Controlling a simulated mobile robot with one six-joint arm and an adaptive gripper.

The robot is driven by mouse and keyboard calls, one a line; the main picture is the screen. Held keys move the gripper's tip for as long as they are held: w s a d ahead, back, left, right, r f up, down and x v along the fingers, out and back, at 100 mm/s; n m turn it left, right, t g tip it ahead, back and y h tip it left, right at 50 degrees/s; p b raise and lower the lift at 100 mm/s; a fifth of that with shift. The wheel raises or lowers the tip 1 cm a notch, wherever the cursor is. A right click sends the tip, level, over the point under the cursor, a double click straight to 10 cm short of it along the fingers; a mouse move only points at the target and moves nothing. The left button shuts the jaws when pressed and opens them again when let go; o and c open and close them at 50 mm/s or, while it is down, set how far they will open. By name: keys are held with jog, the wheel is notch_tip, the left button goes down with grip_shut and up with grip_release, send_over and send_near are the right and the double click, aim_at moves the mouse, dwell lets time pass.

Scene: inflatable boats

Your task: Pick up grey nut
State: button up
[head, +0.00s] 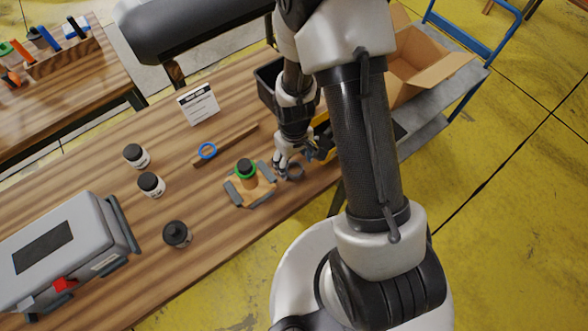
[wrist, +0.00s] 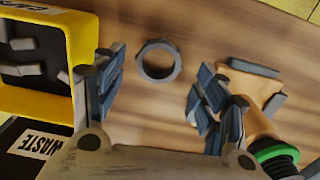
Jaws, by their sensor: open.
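The grey nut (wrist: 174,61) is a ring that lies flat on the wooden table in the wrist view, ahead of my fingertips and between their lines. My gripper (wrist: 152,92) is open and empty, with one finger on each side of the nut's position. In the head view the grey nut (head: 295,171) lies on the table just beside my gripper (head: 287,165), near the table's front edge. The nut appears apart from both fingers. My arm hides part of the table behind it.
A tan fixture (head: 237,191) with a green ring stands left of the nut, close to one finger. A yellow bin (wrist: 60,104) with grey pieces is on the other side.

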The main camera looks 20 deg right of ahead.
aim_at(294, 171)
notch_tip(294, 171, down, 3)
jog(key=shift+w+f+b, duration=0.1)
jog(key=shift+f+b, duration=0.05)
jog(key=shift+b, duration=0.25)
jog(key=c, duration=0.9)
jog(key=shift+o, duration=0.2)
jog(key=shift+r, duration=0.2)
